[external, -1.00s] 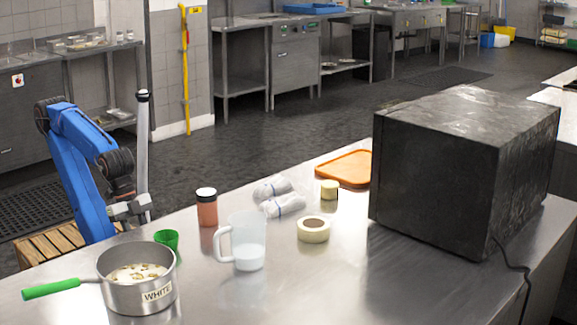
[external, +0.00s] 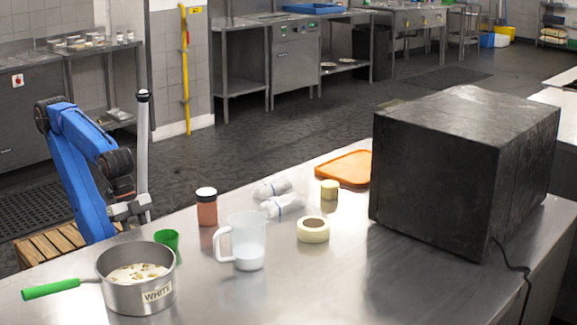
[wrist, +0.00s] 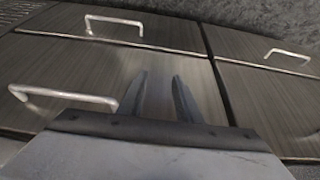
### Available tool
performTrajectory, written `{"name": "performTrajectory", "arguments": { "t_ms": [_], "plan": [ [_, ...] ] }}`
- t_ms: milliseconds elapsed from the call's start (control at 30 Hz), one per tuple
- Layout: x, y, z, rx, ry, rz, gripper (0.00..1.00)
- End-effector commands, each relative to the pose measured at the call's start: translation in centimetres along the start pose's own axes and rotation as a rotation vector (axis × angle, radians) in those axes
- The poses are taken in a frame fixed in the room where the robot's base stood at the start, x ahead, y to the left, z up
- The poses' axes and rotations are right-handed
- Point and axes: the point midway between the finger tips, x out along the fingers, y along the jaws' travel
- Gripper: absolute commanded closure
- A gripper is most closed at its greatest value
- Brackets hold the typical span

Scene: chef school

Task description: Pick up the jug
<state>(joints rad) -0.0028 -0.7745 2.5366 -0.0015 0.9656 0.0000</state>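The jug (external: 247,243) is a clear plastic jug with a handle on its left side and some white content at the bottom. It stands upright on the steel counter in the external view. My gripper (external: 147,208) is at the counter's far left edge, apart from the jug and to its left. In the wrist view my gripper (wrist: 160,92) has its two fingers spread with a gap and nothing between them. That view faces steel drawer fronts with handles, and the jug is not in it.
Near the jug on the counter (external: 340,285) are a saucepan (external: 140,296), a green cup (external: 167,239), a red-brown jar (external: 207,210), a tape roll (external: 313,230), wrapped white bundles (external: 283,206), a small yellowish jar (external: 329,190), an orange board (external: 346,168) and a large dark box (external: 440,180).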

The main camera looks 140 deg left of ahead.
Motion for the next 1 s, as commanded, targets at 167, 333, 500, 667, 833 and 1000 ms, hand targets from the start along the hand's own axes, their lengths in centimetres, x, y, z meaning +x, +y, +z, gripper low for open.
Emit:
{"name": "performTrajectory", "arguments": {
  "t_ms": [167,333,500,667,833,1000],
  "plan": [
    [0.0,0.0,0.0,0.0,0.0,0.0,0.69],
    [0.0,0.0,0.0,0.0,0.0,0.0,0.69],
    [0.0,0.0,0.0,0.0,0.0,0.0,0.69],
    [-0.1,0.0,0.0,0.0,0.0,0.0,0.69],
    [-2.6,0.0,-1.3,0.0,0.004,0.0,0.69],
    [-9.3,0.0,-4.3,0.0,0.007,0.0,0.69]
  ]
}}
